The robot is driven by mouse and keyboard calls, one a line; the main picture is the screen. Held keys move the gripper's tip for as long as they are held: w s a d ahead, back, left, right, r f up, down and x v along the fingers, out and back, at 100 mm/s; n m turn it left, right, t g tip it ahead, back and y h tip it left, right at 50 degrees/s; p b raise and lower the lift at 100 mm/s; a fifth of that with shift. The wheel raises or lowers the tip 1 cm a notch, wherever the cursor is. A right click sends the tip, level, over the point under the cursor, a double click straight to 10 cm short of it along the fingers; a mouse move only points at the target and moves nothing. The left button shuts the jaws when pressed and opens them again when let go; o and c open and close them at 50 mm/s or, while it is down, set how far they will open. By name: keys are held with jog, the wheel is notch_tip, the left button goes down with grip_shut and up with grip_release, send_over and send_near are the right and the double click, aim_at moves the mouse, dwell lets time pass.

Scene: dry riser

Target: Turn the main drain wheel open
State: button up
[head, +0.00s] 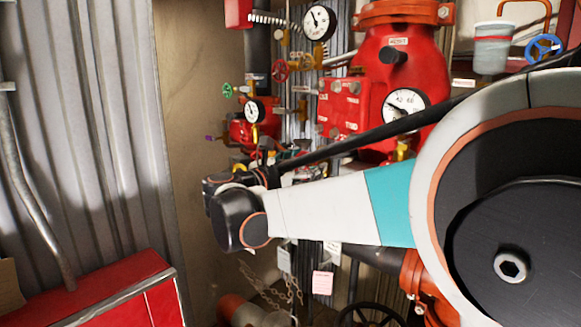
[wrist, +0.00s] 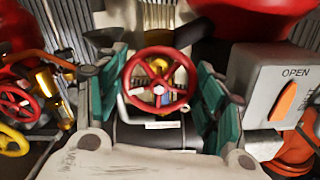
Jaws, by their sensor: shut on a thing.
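A red spoked handwheel (wrist: 158,82) with a pale centre nut sits in the middle of the wrist view, and I take it for the main drain wheel. My gripper (wrist: 160,68) has its teal-padded fingers on the wheel's left and right sides and is shut on it. The exact contact at the rim is hard to see. A dark pipe or body lies below the wheel. In the head view my arm crosses in front of the pipework, and the held wheel cannot be made out there.
A grey box marked OPEN with an orange lever (wrist: 284,102) stands close right of my fingers. Small red (wrist: 15,103) and yellow (wrist: 12,141) wheels are at left. Gauges (head: 405,103) and a red valve body (head: 395,55) stand behind my arm. A red cabinet (head: 105,290) is lower left.

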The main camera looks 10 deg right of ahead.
jog(key=shift+n, duration=0.6)
jog(key=o, duration=1.1)
jog(key=shift+f, duration=0.1)
jog(key=shift+c, duration=0.2)
